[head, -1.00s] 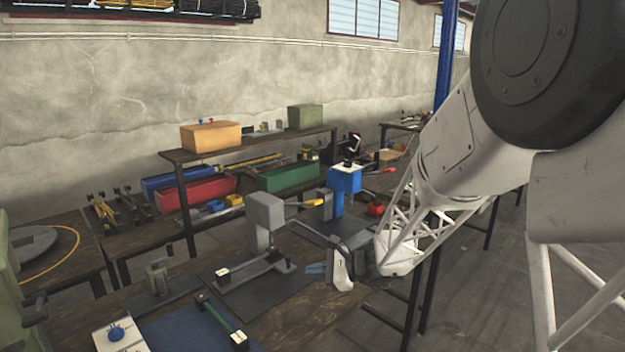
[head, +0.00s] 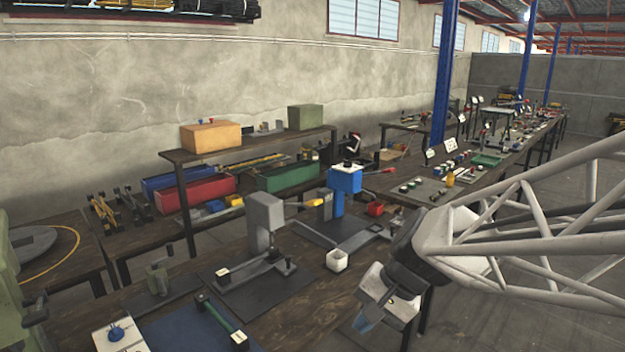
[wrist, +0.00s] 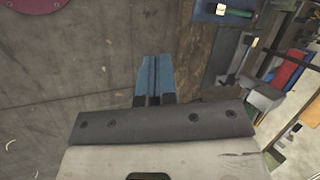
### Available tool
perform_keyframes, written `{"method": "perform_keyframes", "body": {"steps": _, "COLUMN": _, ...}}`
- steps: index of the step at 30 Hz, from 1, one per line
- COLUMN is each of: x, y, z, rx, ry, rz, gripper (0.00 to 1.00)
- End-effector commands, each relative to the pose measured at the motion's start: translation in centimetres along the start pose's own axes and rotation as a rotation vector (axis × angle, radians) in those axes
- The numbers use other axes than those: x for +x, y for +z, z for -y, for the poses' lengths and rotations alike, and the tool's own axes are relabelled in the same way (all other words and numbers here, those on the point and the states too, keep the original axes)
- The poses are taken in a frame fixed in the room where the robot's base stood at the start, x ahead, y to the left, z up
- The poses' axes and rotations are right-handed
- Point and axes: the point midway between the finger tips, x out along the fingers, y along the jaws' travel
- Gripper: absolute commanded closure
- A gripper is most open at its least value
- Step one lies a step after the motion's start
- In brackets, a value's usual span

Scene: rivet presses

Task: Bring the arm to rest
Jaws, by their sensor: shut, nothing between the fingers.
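My gripper (head: 366,322) is at the lower right of centre in the head view, just off the front edge of the workbench (head: 290,320). Its blue fingers also show in the wrist view (wrist: 154,75), pointing over the floor beside the bench edge. The fingers are together with nothing between them. My arm reaches in from the right in the head view.
A grey press (head: 265,222) with a yellow-tipped lever and a blue press (head: 344,180) stand on the bench. The floor (head: 500,310) in front is clear.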

Motion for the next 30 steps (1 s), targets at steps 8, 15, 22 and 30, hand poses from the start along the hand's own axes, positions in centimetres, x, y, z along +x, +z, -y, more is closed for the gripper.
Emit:
{"method": "perform_keyframes", "body": {"steps": 8, "x": -3.1, "y": 3.9, "z": -4.8, "rx": -0.204, "ry": 0.193, "rz": -0.131, "gripper": 1.00}}
{"method": "perform_keyframes", "body": {"steps": 15, "x": -5.5, "y": 6.5, "z": -8.7, "rx": -0.362, "ry": 0.359, "rz": -0.239, "gripper": 1.00}}
{"method": "perform_keyframes", "body": {"steps": 22, "x": -6.9, "y": 7.8, "z": -10.8, "rx": -0.450, "ry": 0.458, "rz": -0.299, "gripper": 1.00}}
{"method": "perform_keyframes", "body": {"steps": 30, "x": -7.2, "y": 8.0, "z": -11.2, "rx": -0.467, "ry": 0.480, "rz": -0.310, "gripper": 1.00}}
